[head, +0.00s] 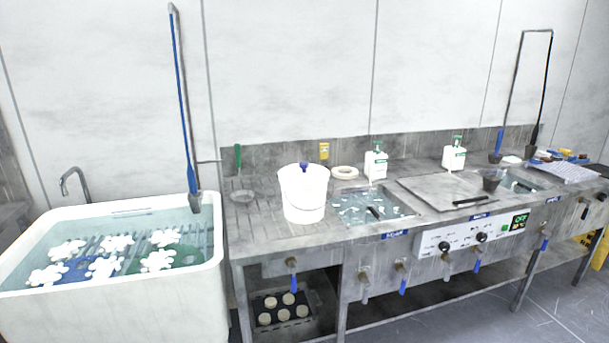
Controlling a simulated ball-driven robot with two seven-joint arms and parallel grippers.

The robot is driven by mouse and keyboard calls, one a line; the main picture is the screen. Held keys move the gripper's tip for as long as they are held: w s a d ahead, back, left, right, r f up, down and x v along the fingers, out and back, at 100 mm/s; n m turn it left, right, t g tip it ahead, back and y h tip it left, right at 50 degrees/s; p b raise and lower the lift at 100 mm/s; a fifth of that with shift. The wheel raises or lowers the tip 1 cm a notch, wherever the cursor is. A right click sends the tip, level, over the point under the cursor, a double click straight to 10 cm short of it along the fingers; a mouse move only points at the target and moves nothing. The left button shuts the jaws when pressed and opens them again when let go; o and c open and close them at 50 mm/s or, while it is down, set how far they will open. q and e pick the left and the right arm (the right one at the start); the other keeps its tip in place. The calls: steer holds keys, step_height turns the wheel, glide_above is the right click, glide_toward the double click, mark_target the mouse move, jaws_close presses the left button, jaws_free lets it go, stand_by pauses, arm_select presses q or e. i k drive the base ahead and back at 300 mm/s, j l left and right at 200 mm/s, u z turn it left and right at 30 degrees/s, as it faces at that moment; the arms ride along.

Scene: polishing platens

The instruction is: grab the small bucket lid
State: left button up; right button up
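A white bucket (303,199) stands upright on the left part of the grey metal bench. Neither of my grippers shows in the head view, so nothing of mine is seen touching the bucket or lid.
A white water tub (120,303) with white flower-shaped pieces stands left of the bench (255,240).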

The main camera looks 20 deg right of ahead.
mark_target(303, 173)
steer(key=i+l, duration=0.6)
steer(key=i, duration=0.2)
